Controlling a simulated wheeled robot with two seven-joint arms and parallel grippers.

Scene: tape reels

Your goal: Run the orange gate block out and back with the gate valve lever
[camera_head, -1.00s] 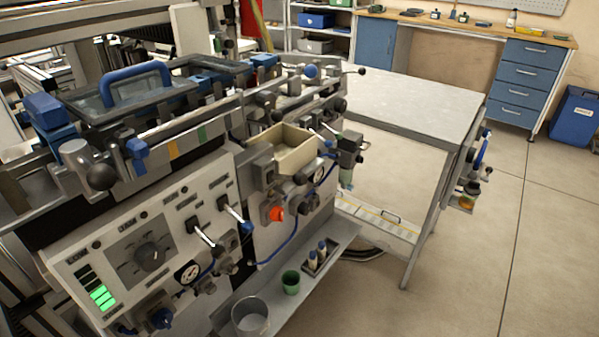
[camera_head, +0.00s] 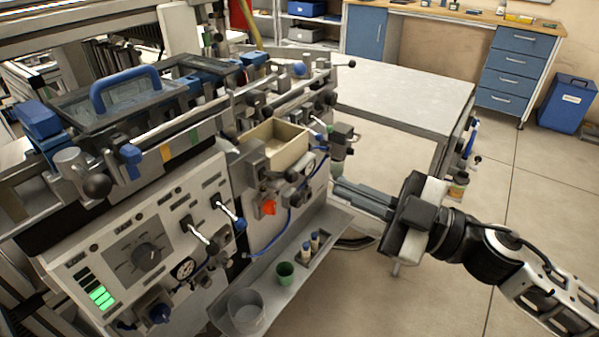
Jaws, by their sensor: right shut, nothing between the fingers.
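A small orange part (camera_head: 268,207) is on the machine's front, below the beige tray; I cannot tell whether it is the gate block or a knob. Two white-handled levers, a left one (camera_head: 199,236) and a right one (camera_head: 228,211), stick out from the control panel. I cannot tell which lever is the gate valve lever. My right gripper (camera_head: 336,189) comes in from the right, shut and empty, its fingers pointing left at the machine's right end. It appears apart from the orange part and from both levers. My left gripper is not in view.
A beige tray (camera_head: 301,146) juts from the machine above the orange part. A lower shelf (camera_head: 283,297) holds a green cup (camera_head: 285,270), a grey cup (camera_head: 246,312) and small bottles (camera_head: 306,249). A grey table (camera_head: 410,95) stands behind my right gripper. Open floor lies right.

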